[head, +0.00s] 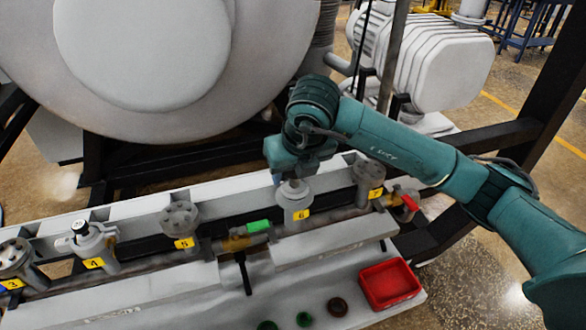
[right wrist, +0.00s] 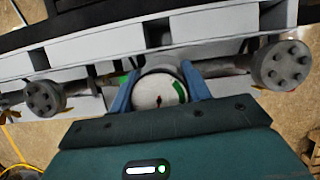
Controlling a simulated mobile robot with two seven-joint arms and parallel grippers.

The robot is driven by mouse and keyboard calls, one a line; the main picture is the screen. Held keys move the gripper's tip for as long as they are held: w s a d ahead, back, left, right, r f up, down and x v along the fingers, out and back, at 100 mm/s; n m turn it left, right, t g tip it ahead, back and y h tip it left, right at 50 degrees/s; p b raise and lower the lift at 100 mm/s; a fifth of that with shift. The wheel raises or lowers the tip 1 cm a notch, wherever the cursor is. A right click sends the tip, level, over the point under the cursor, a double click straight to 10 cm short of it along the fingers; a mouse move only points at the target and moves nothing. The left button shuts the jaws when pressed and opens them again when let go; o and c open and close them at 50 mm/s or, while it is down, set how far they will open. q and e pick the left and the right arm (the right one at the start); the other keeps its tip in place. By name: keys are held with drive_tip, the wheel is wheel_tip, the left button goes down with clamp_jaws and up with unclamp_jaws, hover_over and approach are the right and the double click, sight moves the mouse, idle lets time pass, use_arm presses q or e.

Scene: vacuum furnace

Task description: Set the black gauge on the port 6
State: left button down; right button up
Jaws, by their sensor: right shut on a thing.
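Port 6 (head: 295,203), a pale fitting with a yellow 6 label, stands on the manifold in the head view. My right gripper (head: 293,180) is directly above it, pointing down. In the right wrist view, its blue fingers (right wrist: 160,92) are shut on a round gauge (right wrist: 158,93) with a white dial, a green sector and a dark needle. The gauge's case is mostly hidden, so its colour is unclear. I cannot tell whether the gauge touches port 6. A small black-sided piece with a white top (head: 79,227) sits at port 4 (head: 95,243). My left gripper is not in view.
Flanged port 5 (head: 180,220) and port 7 (head: 369,172) flank port 6. A green-handled valve (head: 246,236) is left of it, a red handle (head: 410,202) right. In front lie a red tray (head: 365,294) and several small round caps (head: 337,307). The furnace (head: 250,80) rises behind.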

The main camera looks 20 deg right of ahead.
drive_tip(key=o, duration=1.2)
drive_tip(key=shift+f, duration=0.1)
drive_tip(key=b+v, duration=0.1)
drive_tip(key=v, duration=1.2)
drive_tip(key=shift+s, duration=0.15)
